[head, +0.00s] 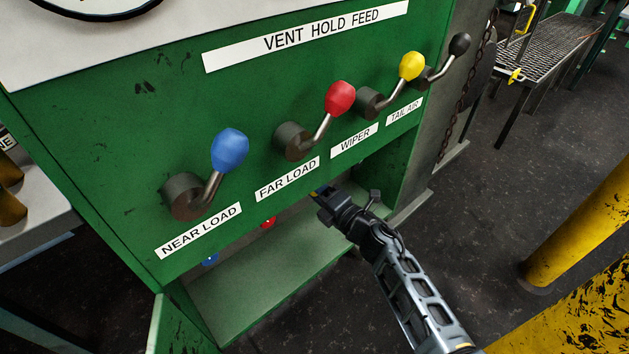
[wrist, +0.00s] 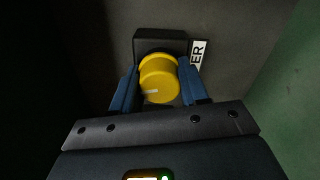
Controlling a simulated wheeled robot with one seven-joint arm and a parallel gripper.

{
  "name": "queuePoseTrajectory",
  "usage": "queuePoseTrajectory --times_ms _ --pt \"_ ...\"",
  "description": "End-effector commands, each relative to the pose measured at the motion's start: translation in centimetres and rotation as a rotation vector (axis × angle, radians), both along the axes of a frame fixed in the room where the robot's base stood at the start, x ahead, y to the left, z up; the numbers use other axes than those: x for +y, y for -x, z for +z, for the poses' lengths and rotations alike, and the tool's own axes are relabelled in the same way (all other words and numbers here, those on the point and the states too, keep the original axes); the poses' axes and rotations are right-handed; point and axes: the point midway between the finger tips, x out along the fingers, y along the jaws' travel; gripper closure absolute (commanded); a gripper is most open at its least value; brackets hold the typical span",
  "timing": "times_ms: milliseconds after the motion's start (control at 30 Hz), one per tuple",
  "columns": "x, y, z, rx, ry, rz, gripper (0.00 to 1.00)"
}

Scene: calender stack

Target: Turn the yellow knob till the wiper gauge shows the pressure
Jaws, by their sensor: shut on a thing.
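In the wrist view the yellow knob (wrist: 160,80) sits on a dark block (wrist: 158,36) against a grey panel. My gripper (wrist: 158,88) has one blue finger on each side of the knob and is shut on it. A white label ending in "ER" is partly in view beside the block. In the head view my gripper (head: 330,200) reaches under the green panel's lower edge, and the knob is hidden there. The wiper gauge is not clearly in view. Only part of a white dial face shows at the top left of the head view, and no pointer can be read.
The green panel (head: 130,130) carries levers with blue (head: 230,150), red (head: 340,98), yellow (head: 411,66) and black (head: 460,44) handles, above my gripper. A red knob (head: 268,222) and a blue knob (head: 210,259) show below it. A yellow post (head: 575,230) stands at right.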

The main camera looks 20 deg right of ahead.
Motion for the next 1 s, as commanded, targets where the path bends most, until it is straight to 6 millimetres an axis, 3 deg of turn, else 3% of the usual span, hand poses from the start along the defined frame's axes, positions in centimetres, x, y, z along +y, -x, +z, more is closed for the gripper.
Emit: queuePoseTrajectory --times_ms 400,967,1000 --pt "0.14 0.10 -0.08 0.065 -0.190 0.002 0.87" --pt "0.22 0.12 -0.18 0.074 -0.220 0.003 0.87" --pt "0.22 0.12 -0.18 0.074 -0.220 0.003 0.55"
